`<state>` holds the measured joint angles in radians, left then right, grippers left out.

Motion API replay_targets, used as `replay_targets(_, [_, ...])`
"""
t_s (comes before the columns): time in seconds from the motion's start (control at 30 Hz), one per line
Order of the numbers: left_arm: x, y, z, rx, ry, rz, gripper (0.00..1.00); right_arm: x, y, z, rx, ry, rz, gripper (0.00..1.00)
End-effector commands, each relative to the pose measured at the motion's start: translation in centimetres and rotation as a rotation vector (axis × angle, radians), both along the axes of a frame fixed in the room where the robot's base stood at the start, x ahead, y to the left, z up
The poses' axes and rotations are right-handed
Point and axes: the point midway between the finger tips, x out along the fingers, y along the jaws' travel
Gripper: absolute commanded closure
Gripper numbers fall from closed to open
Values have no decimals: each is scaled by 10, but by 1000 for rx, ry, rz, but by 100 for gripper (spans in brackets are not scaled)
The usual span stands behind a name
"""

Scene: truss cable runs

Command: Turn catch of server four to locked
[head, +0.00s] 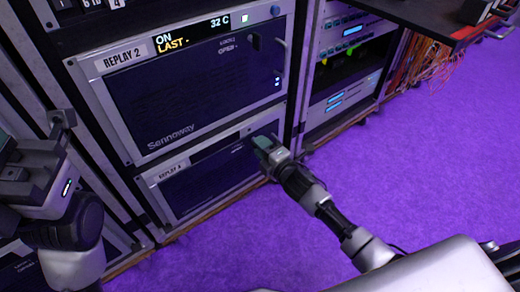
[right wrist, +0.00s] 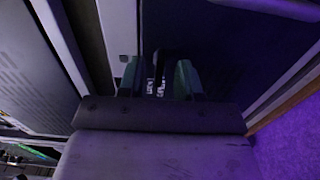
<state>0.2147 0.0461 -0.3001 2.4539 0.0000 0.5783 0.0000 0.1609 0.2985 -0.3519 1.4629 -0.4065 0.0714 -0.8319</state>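Server four, a dark-fronted unit labelled REPLAY 4 (head: 205,187), sits low in the rack under REPLAY 2 (head: 195,95). My right gripper (head: 262,143) is at the upper right of its front and hides the catch area in the head view. In the right wrist view my right gripper (right wrist: 158,80) has its greenish fingers apart, with small white lettering and a dark narrow part between them. I cannot tell if that part is the catch, or how it is turned. My left gripper (head: 62,125) is at the left edge, partly seen; its opening is unclear.
REPLAY 2 above shows ON, LAST and 32 C. To the right stands another rack (head: 340,100) with lit units and loose orange cables (head: 425,65). A dark shelf (head: 435,15) juts out at the upper right. The purple floor (head: 430,170) is clear.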

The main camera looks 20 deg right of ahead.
Motion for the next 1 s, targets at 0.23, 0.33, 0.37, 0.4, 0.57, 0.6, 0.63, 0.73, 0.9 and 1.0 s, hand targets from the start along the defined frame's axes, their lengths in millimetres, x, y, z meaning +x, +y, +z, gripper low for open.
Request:
replay_targets(0.23, [-1,0,2,2,-11,1,100,9,3,0,1,1,0,66])
replay_targets(0.33, [-1,0,2,2,-11,1,100,8,3,0,1,1,-1,66])
replay_targets(0.37, [-1,0,2,2,-11,1,100,8,3,0,1,1,0,66])
replay_targets(0.4, [-1,0,2,2,-11,1,100,8,3,0,1,1,0,67])
replay_targets(0.57, [-1,0,2,2,-10,0,100,8,3,0,1,1,0,92])
replay_targets(0.6, [-1,-1,2,2,-10,0,100,8,3,0,1,1,0,98])
replay_targets(0.63, [-1,-1,2,2,-10,0,100,8,3,0,1,1,-1,100])
replay_targets(0.73, [-1,-1,2,2,-10,0,100,8,3,0,1,1,-1,100])
replay_targets(0.9, [-1,-1,4,2,-11,0,100,8,3,1,10,6,-1,100])
replay_targets(1.0, [-2,0,6,0,-14,0,100,8,3,1,33,13,0,100])
